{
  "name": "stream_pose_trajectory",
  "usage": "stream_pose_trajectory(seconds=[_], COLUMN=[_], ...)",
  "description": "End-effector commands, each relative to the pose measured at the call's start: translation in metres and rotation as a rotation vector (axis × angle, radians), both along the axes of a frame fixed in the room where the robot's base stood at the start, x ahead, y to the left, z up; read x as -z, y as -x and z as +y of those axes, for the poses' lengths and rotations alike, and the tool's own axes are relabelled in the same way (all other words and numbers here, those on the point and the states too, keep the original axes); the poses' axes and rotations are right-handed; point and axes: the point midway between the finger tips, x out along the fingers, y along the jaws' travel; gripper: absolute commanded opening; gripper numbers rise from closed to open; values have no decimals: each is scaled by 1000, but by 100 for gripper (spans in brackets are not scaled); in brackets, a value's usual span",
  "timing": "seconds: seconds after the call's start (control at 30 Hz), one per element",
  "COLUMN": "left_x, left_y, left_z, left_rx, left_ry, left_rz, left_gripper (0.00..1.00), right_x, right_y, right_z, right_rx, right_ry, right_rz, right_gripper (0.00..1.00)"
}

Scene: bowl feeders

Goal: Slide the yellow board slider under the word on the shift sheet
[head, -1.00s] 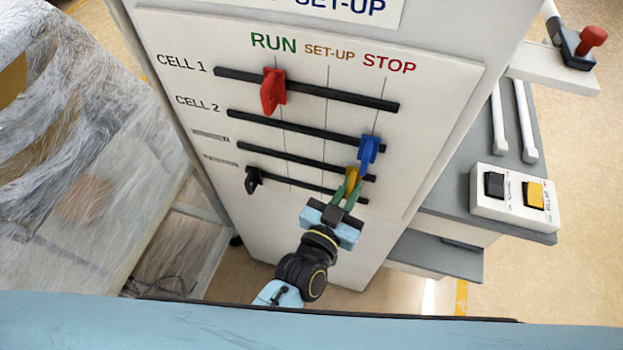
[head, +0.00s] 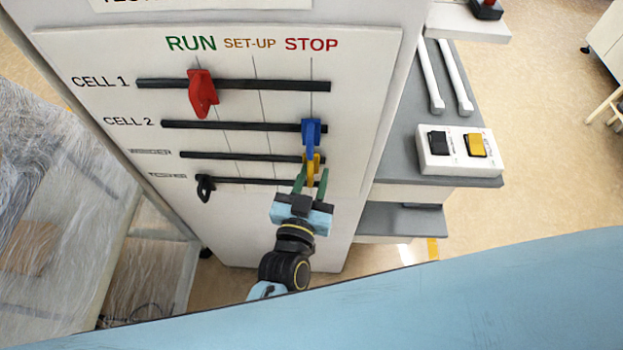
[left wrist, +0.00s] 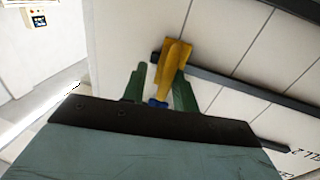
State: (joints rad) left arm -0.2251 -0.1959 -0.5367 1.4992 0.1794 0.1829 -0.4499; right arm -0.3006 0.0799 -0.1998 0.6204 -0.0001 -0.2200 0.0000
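The yellow slider (head: 313,167) sits on the third slot of the board (head: 360,110), at its right end, below the STOP heading (head: 311,44) and the blue slider (head: 311,132). My left gripper (head: 311,180) is just below and in front of the yellow slider, with its green fingers spread apart. In the left wrist view the yellow slider (left wrist: 174,60) shows beyond and between the fingertips (left wrist: 160,82), nearer the right finger; I cannot tell if they touch. The sheet (head: 200,4) above the board is mostly cut off, its word unreadable. My right gripper is not in view.
A red slider (head: 202,92) is below RUN on the CELL 1 slot; a black slider (head: 205,187) is at the left of the lowest slot. A switch box (head: 460,150) stands on the grey shelf at right. Wrapped goods (head: 50,210) stand at left.

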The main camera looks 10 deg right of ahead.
Motion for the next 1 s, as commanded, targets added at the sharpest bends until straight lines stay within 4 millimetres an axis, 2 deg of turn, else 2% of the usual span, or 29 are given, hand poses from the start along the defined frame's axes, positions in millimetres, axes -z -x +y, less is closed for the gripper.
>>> stream_pose_trajectory(seconds=[0.17,0.5,0.7,1.0], left_x=[2,2,1,0], left_y=[11,78,108,120], left_z=[7,38,53,59], left_rx=[-1,1,2,2], left_ry=[-2,0,-2,0], left_rz=[1,3,1,0], left_gripper=[29,29,29,29], right_x=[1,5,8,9], right_y=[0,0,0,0], right_z=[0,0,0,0], right_rx=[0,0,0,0], right_ry=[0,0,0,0], right_rz=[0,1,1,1], right_gripper=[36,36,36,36])
